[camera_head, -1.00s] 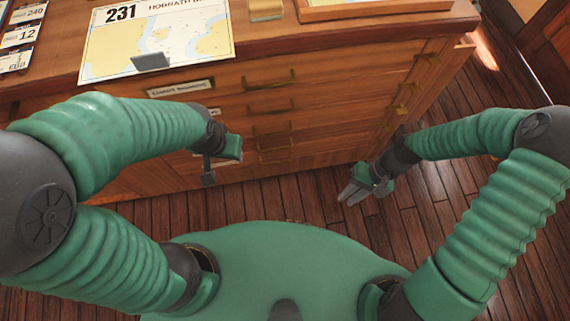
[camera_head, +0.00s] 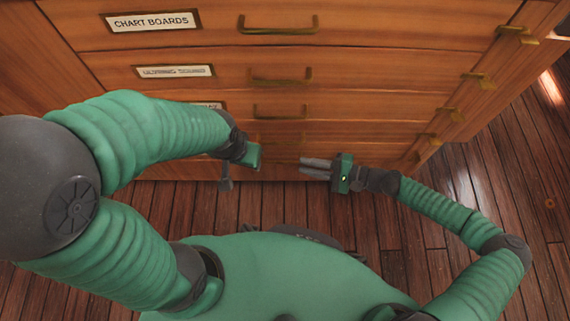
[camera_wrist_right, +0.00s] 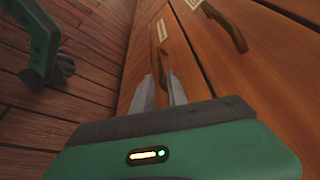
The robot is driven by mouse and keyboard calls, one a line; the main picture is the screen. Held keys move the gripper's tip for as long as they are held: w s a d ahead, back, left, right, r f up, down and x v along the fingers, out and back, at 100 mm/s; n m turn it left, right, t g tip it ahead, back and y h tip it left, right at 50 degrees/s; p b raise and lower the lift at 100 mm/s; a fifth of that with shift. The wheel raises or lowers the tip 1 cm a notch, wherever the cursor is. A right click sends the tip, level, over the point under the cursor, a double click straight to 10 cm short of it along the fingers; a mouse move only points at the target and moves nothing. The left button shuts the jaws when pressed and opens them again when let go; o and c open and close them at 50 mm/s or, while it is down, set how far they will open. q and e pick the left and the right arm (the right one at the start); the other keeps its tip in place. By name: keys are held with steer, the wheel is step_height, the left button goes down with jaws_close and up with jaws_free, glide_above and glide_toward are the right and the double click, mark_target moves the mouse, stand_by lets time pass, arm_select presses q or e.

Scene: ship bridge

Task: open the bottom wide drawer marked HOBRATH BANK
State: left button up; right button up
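A wooden chest of wide drawers (camera_head: 380,65) fills the top of the head view. No label reading HOBRATH BANK is legible; the lower labels are hidden behind my left arm. The low brass handles (camera_head: 285,138) sit just above my right gripper (camera_head: 316,168), whose fingers point left, close to the lowest drawer fronts. In the right wrist view its two fingers (camera_wrist_right: 162,92) stand apart, with a handle (camera_wrist_right: 168,80) showing between and beyond them. I cannot tell whether they touch it. My left gripper (camera_head: 240,165) is to the left, near the drawer fronts; its fingers are unclear.
The top drawer is marked CHART BOARDS (camera_head: 152,22). The plank floor (camera_head: 480,180) is clear to the right. My left arm shows at the left in the right wrist view.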

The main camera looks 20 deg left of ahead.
steer(key=b+x, duration=0.2)
steer(key=x, duration=0.5)
steer(key=shift+s+f+b, duration=0.1)
steer(key=shift+f+b, duration=0.05)
steer(key=shift+b, duration=0.2)
steer(key=shift+a, duration=0.4)
jaws_close()
stand_by(0.5)
